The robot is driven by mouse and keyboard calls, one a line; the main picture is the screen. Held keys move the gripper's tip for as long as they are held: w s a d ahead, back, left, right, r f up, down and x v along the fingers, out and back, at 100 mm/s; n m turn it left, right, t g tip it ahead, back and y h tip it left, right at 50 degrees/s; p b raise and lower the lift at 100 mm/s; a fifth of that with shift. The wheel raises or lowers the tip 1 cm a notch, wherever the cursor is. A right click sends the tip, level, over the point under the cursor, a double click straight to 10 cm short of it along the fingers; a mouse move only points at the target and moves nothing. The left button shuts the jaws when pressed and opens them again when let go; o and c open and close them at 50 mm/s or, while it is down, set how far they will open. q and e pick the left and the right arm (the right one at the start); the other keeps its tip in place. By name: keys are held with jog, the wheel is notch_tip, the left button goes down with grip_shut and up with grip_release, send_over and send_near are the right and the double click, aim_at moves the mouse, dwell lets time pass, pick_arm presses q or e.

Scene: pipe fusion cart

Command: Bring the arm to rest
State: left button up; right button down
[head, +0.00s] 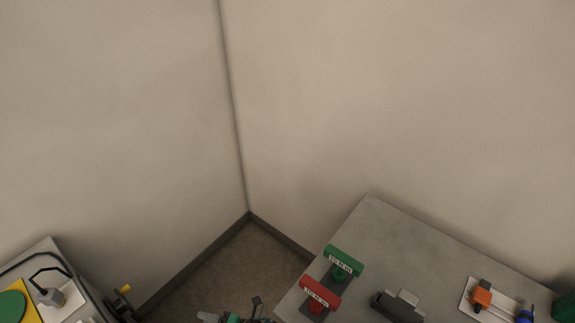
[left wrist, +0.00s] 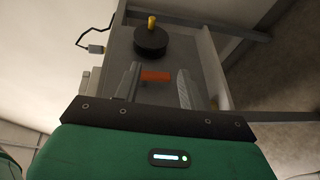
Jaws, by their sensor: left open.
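My left gripper (head: 231,312) shows only in part at the bottom edge of the head view, over the floor gap between two work surfaces. In the left wrist view my left gripper (left wrist: 157,86) has its two grey fingers apart, with no held object visible. An orange piece (left wrist: 156,75) shows beyond the gap between the fingers; I cannot tell how far off it is. My right gripper is in neither view.
A grey table (head: 378,235) at right bears a green-topped handle (head: 344,260), a red-topped handle (head: 320,291), a dark block (head: 397,306) and an orange tool (head: 481,298). Another surface at left holds a grey device (head: 51,297). A black disc (left wrist: 151,43) shows in the left wrist view.

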pick_arm(q)
jog(key=s+d+f+n+g+h+b, duration=0.1)
jog(key=s+f+n+g+h, duration=0.2)
jog(key=s+f+n+h, duration=0.55)
jog(key=s+d+f+n+g+h+b, duration=0.1)
jog(key=s+f+n+g+h, duration=0.2)
jog(key=s+f+n, duration=1)
jog(key=s+a+f+n+t+h+b, duration=0.2)
jog(key=s+a+f+n+h, duration=0.2)
jog(key=s+f+n, duration=0.5)
jog(key=s+a+n, duration=0.1)
jog(key=n, duration=0.5)
jog(key=shift+s+a+h, duration=0.15)
jog(key=shift+s+h, duration=0.2)
